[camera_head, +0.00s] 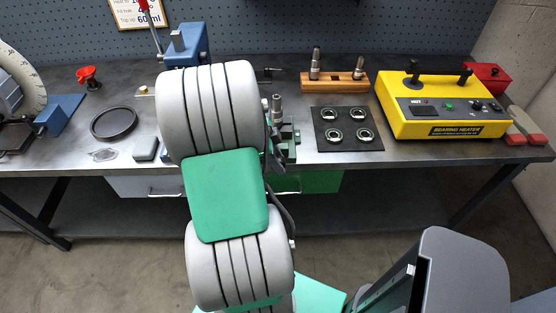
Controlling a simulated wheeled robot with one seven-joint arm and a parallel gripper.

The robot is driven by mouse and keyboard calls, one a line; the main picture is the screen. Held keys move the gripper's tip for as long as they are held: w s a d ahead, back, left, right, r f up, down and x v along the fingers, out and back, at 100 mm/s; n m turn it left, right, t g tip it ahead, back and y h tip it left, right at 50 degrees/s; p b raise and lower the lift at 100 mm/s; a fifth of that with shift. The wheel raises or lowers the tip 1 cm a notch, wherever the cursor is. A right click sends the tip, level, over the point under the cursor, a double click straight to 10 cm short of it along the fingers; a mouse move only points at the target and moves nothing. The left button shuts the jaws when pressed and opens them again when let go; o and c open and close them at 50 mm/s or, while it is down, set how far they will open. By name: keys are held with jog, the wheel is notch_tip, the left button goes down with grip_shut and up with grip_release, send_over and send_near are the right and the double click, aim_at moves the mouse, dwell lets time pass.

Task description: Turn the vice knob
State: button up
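A green and dark metal device that looks like the vice (292,150) sits at the front edge of the bench, just right of my arm. My arm hides its left part. A grey metal cylinder stands at its upper left; I cannot tell whether the vice knob is among the parts that show. My gripper is not in view; my large grey and green arm links cover the middle of the picture.
On the bench (345,162), a dark mat (349,142) holds several bearing rings. A wooden block (334,84) with metal tools stands behind it. A yellow bearing heater (440,110) is at right.

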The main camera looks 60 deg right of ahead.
grip_shut()
jog(key=shift+f+b, duration=0.1)
jog(key=shift+b, duration=0.3)
jog(key=t+b, duration=0.1)
jog(key=t+y+b, duration=0.1)
jog(key=b, duration=0.1)
jog(key=shift+s+d+f+b, duration=0.15)
jog(key=shift+s+b, duration=0.05)
jog(key=shift+b, duration=0.1)
jog(key=shift+s+t+y+b, duration=0.1)
jog(key=shift+t+y+b, duration=0.3)
jog(key=shift+t, duration=0.5)
jog(key=shift+s+r+t+y+p, duration=0.1)
jog(key=shift+r+t+y+p, duration=0.4)
jog(key=shift+t+p, duration=0.45)
jog(key=t+p, duration=0.1)
jog(key=p, duration=0.2)
jog(key=shift+r+y+p, duration=0.1)
jog(key=shift+y+p, duration=0.3)
jog(key=t+p, duration=0.2)
jog(key=p, duration=0.2)
jog(key=shift+f+y, duration=0.2)
jog(key=shift+y, duration=0.2)
jog(key=shift+f+t+y+p, duration=0.3)
jog(key=shift+t+p, duration=0.25)
jog(key=shift+p, duration=0.35)
jog(key=shift+f, duration=0.15)
